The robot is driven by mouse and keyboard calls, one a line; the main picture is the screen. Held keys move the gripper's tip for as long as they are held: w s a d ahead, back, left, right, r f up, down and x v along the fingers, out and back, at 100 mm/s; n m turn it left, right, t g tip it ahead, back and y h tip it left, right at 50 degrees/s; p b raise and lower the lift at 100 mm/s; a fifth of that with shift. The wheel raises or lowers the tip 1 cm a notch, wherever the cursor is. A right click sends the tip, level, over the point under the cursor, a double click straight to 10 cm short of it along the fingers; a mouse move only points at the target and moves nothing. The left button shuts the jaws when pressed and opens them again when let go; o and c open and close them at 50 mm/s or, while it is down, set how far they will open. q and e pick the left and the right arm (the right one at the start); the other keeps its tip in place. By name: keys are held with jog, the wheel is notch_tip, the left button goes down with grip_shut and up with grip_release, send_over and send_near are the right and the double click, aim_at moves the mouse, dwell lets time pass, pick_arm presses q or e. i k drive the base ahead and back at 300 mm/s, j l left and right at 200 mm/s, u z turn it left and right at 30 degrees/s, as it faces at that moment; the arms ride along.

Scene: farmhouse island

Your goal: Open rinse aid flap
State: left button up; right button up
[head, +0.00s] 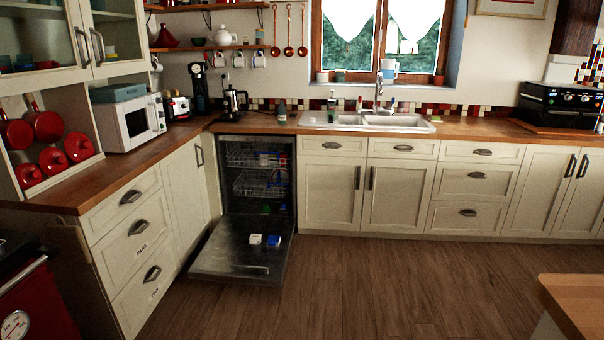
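The dishwasher (257,160) stands under the counter near the left corner, with its door (222,246) lowered flat above the floor. Two wire racks (258,187) show inside. On the inner face of the door are a small white piece (255,239) and a small blue piece (273,240) side by side. I cannot tell from here which is the rinse aid flap, or whether it is open. Neither of my grippers is in view.
Wooden floor (380,285) is clear in front of the dishwasher and sink cabinets. Cabinets with drawers (137,226) flank the door's left side. An island corner (575,300) juts in at lower right, and a red stove (35,300) at lower left.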

aim_at(254, 238)
jog(key=i+u, duration=0.2)
jog(key=i, duration=0.4)
jog(key=i+u, duration=0.25)
jog(key=i, duration=0.4)
jog(key=i+l+u, duration=0.2)
jog(key=i, duration=0.4)
jog(key=j, duration=0.1)
